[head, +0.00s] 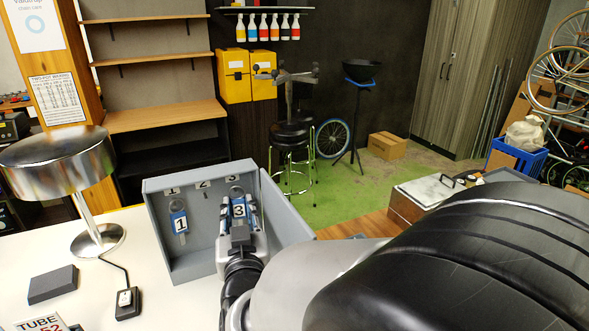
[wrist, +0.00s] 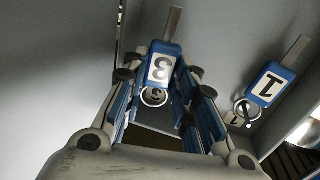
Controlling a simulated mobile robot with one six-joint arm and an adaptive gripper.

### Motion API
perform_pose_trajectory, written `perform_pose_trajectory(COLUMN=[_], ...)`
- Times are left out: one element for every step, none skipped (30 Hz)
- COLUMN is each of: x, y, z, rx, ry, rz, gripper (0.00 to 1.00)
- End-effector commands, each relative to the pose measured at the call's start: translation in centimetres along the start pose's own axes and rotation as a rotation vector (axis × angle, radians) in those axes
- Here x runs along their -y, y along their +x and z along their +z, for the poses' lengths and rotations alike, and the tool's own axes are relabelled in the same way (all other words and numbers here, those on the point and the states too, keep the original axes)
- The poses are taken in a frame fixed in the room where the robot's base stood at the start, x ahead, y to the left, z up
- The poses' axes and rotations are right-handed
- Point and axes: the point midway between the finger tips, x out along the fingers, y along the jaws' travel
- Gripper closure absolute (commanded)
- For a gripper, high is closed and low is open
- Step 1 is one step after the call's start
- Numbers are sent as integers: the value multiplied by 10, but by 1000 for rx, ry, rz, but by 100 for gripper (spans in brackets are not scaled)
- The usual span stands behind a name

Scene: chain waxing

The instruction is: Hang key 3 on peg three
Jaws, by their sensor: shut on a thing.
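Key 3 has a blue tag with a white "3" label (head: 239,209) and a metal ring. My gripper (head: 238,217) is inside the grey key box, shut on key 3. In the wrist view the tag (wrist: 162,69) is between my fingers (wrist: 160,88), with its ring (wrist: 153,97) in front of the box's number 3 plate. In the head view that plate (head: 232,177) is just above the tag. Peg three itself is not clear; I cannot tell whether the ring is around it. Key 1 (head: 180,222) hangs under plate 1; it also shows in the wrist view (wrist: 269,87).
The open grey key box (head: 196,264) stands on the white table (head: 178,304), its side walls close to my gripper. Plate 2 (head: 201,185) has no key below it. A chrome lamp (head: 97,240), a dark block (head: 53,284) and a small switch (head: 127,302) are to the left.

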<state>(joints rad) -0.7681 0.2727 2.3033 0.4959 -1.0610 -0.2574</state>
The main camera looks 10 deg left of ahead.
Motion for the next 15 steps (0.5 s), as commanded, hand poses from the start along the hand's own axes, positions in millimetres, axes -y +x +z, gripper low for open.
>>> perform_pose_trajectory(x=[0, 1, 1, 1, 1, 2, 2, 2, 2, 2, 3, 3, 3, 3, 3], y=[3, 4, 6, 7, 8, 10, 11, 12, 14, 15, 15, 16, 16, 16, 16], z=[0, 0, 2, 4, 5, 6, 6, 7, 8, 8, 9, 9, 10, 10, 10], rx=[0, 1, 0, 0, -1, -1, -2, -2, -1, -1, -1, -1, 0, 0, -1], ry=[0, 0, 0, 0, 0, 0, 0, 0, 0, 0, 0, 0, 0, 0, 0], rz=[0, 0, 1, 1, 1, 1, 1, 1, 1, 2, 1, 1, 1, 1, 1], gripper=[92, 92, 92, 92, 92, 92, 92, 92, 92, 92, 92, 92, 92, 92, 92])
